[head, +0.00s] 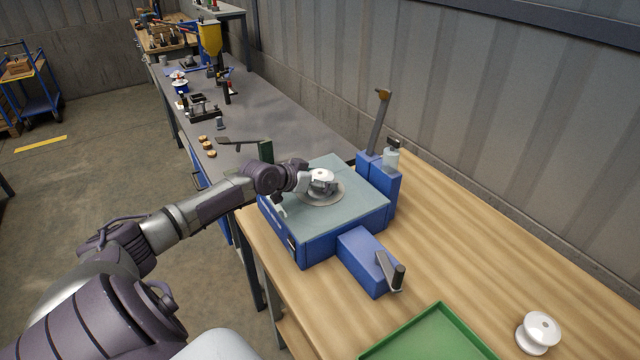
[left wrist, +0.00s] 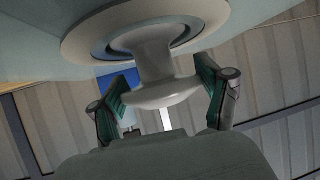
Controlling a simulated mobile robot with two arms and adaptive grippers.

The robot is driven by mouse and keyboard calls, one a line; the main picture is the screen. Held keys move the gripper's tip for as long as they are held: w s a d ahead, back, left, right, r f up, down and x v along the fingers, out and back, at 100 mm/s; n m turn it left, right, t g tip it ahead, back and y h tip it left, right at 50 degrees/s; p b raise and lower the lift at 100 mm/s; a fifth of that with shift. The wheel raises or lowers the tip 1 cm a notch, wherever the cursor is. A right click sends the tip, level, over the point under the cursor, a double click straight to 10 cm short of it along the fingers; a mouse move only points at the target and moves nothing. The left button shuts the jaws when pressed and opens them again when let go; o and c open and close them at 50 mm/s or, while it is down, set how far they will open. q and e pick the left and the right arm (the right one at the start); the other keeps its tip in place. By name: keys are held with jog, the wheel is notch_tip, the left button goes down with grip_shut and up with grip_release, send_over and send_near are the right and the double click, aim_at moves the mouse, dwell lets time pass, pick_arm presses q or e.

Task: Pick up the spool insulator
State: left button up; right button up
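A white spool insulator (head: 321,176) stands on a round disc (head: 336,198) on top of a blue machine with a grey-green plate. My left gripper (head: 306,181) reaches it from the left in the head view. In the left wrist view the spool (left wrist: 154,62) fills the middle, its flange towards the camera. The two green-padded fingers of the left gripper (left wrist: 165,82) are spread on either side of it, with a gap visible on the right side. Contact on the left side is unclear. A second white spool insulator (head: 538,333) stands on the wooden bench. My right gripper is not in view.
The blue machine (head: 325,246) has a side block with a lever and a post (head: 378,190) behind. A green tray (head: 432,338) lies at the front of the wooden bench (head: 470,260). A grey bench with small tools (head: 262,112) adjoins it. Bare wood lies right of the machine.

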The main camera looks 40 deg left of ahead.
aim_at(320, 173)
pick_arm(q)
jog(key=c, duration=0.6)
jog(key=shift+r, duration=0.15)
jog(key=shift+w+r+b, duration=0.1)
jog(key=shift+r+b, duration=0.25)
jog(key=shift+r, duration=0.25)
notch_tip(320, 173, up, 3)
jog(key=shift+f+b, duration=0.1)
jog(key=shift+b, duration=0.45)
jog(key=s+d+r+b, duration=0.2)
jog(key=s+d+r, duration=0.3)
jog(key=d, duration=0.5)
jog(key=shift+s+d+r, duration=0.2)
jog(key=shift+s+r, duration=0.05)
jog(key=shift+r, duration=0.65)
